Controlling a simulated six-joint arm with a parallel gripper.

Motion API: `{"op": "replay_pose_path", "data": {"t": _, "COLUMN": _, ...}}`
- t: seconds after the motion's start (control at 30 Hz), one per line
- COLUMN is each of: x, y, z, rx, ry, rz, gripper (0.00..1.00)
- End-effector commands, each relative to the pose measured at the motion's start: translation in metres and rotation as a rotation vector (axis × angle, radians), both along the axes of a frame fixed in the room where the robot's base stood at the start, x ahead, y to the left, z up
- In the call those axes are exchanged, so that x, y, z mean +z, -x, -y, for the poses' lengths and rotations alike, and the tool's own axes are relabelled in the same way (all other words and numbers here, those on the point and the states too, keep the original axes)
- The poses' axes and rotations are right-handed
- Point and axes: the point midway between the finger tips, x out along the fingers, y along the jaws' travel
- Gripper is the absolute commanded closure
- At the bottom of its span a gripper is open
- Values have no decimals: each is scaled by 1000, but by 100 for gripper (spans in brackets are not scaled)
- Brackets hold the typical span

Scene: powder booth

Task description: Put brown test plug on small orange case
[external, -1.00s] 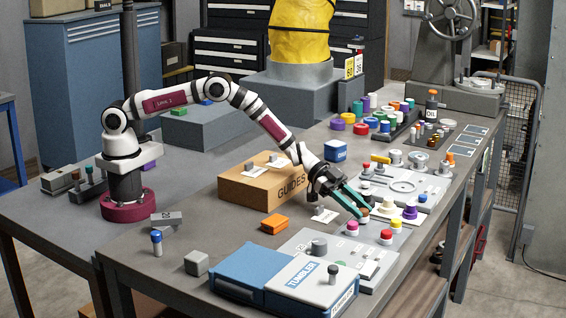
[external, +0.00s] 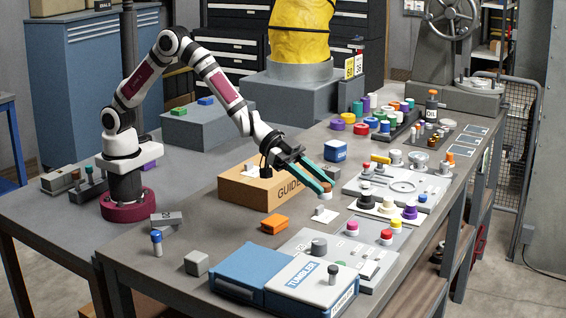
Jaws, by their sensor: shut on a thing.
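The brown test plug (external: 326,195) is between the fingertips of my gripper (external: 325,188), which is shut on it. The plug is held up in the air, above and behind a white card with a small grey block. The small orange case (external: 275,223) lies on the bench, to the left of and lower in the picture than the plug. Nothing rests on the case's top. My gripper and the case are clearly apart.
The cardboard GUIDES box (external: 250,188) stands behind the case. The small grey block (external: 320,210) on its card is to the case's right. A blue TUMBLER case (external: 255,272) and a grey plate with colored plugs (external: 310,255) lie in front.

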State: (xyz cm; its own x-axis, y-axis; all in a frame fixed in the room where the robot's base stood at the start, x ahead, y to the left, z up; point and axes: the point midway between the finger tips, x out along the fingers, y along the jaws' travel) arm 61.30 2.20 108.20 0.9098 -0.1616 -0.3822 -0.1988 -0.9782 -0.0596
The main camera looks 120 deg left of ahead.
Motion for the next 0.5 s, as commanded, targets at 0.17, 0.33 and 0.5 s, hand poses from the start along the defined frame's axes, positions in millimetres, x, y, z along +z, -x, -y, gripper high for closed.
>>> {"op": "replay_pose_path", "data": {"t": 0.17, "x": 20, "y": 13, "z": 48, "rx": 95, "ry": 1, "rz": -2, "gripper": 100}}
{"op": "replay_pose_path", "data": {"t": 0.33, "x": 26, "y": 34, "z": 70, "rx": 208, "ry": 4, "rz": -1, "gripper": 100}}
{"op": "replay_pose_path", "data": {"t": 0.5, "x": 22, "y": 72, "z": 84, "rx": 355, "ry": 3, "rz": -3, "gripper": 100}}
